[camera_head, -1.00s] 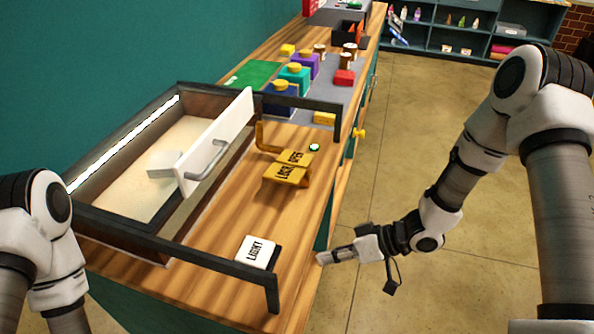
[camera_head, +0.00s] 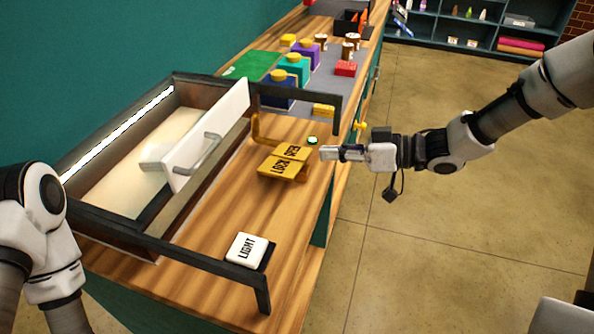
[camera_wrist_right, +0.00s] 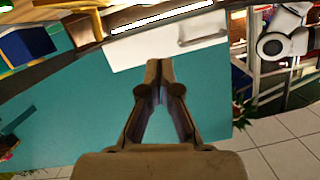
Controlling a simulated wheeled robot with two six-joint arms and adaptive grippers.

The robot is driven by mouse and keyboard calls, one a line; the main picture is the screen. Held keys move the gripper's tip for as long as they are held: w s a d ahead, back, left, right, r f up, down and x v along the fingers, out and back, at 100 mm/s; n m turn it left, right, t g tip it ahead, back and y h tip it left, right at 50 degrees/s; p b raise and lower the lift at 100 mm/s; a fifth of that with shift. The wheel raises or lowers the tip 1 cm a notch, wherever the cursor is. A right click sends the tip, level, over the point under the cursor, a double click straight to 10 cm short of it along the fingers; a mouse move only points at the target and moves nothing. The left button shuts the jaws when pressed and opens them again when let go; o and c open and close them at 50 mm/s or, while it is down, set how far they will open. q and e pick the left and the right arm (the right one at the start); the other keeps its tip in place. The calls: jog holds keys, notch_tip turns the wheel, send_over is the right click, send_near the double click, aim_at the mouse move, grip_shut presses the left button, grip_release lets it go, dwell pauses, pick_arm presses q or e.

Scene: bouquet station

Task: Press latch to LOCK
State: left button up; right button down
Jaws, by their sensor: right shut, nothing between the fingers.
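The yellow latch plate (camera_head: 283,162), marked LOCK and OPEN, sits on the wooden counter right of the glazed box. Its LOCK half is nearer me, its OPEN half farther. A yellow bent bar (camera_head: 256,130) rises behind it, and a green light (camera_head: 312,141) glows beside it. My right gripper (camera_head: 326,153) is shut and empty, just right of the OPEN half; the head view shows no clear contact. Its closed fingertips also show in the right wrist view (camera_wrist_right: 159,72). My left arm shows at the left edge, its gripper out of view.
The dark-framed box (camera_head: 110,222) has a tilted white panel (camera_head: 205,135) with a grey handle. A white LIGHT button (camera_head: 247,249) is near the front. A dark rail (camera_head: 300,95) stands behind the latch. Coloured boxes lie farther back. The floor at right is clear.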

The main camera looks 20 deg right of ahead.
send_over(295, 175)
notch_tip(295, 175, down, 2)
jog(key=shift+f+p, duration=0.1)
jog(key=shift+p, duration=0.2)
jog(key=f, duration=0.1)
jog(key=s+f, duration=0.1)
jog(key=shift+f, duration=0.8)
jog(key=shift+a, duration=0.1)
jog(key=shift+s, duration=0.1)
